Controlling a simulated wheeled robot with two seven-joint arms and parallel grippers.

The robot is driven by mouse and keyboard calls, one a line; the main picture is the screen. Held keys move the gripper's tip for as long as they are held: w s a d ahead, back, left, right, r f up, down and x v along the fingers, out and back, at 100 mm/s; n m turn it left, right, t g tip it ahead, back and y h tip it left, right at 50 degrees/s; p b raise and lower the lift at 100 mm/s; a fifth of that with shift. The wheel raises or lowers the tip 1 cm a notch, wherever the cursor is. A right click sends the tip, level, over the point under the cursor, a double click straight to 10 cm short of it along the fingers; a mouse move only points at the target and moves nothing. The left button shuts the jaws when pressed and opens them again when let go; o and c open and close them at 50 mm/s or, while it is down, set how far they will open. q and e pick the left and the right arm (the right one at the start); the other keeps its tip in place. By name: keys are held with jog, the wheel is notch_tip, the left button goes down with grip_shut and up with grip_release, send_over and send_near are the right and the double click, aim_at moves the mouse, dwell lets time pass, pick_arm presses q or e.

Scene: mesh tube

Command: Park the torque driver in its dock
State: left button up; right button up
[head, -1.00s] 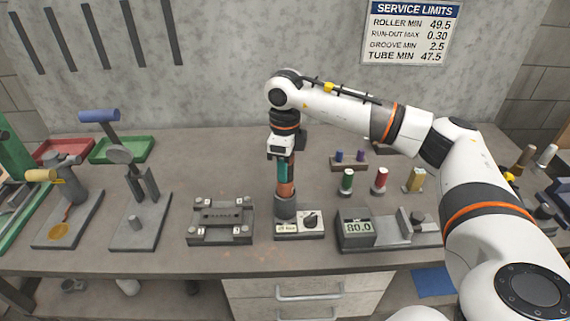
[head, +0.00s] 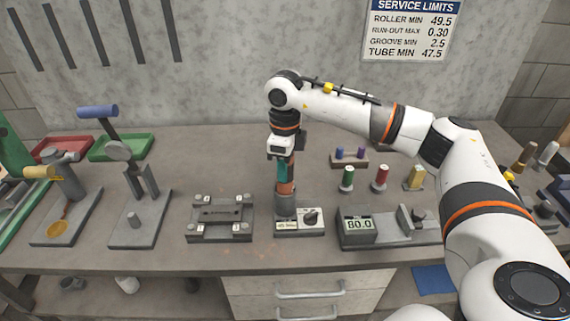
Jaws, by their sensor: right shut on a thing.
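The torque driver (head: 286,171), with a teal upper part and a copper-orange lower part, stands upright in my right gripper (head: 283,155). The gripper is shut on its upper end. The driver's lower end meets the grey cup of the dock (head: 285,204), at the left of a small base with a dial and a display. The tip is hidden, so I cannot tell how deep it sits. My left gripper is out of view.
A grey fixture plate (head: 220,217) is just left of the dock. The bench behind the driver is clear.

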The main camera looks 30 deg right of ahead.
jog(key=shift+f, duration=0.15)
jog(key=o, duration=1.2)
jog(key=shift+o, duration=0.2)
jog(key=shift+r+b, duration=0.35)
jog(key=shift+r, duration=0.1)
notch_tip(320, 180, up, 11)
jog(key=shift+r+b, duration=0.1)
jog(key=shift+b, duration=0.8)
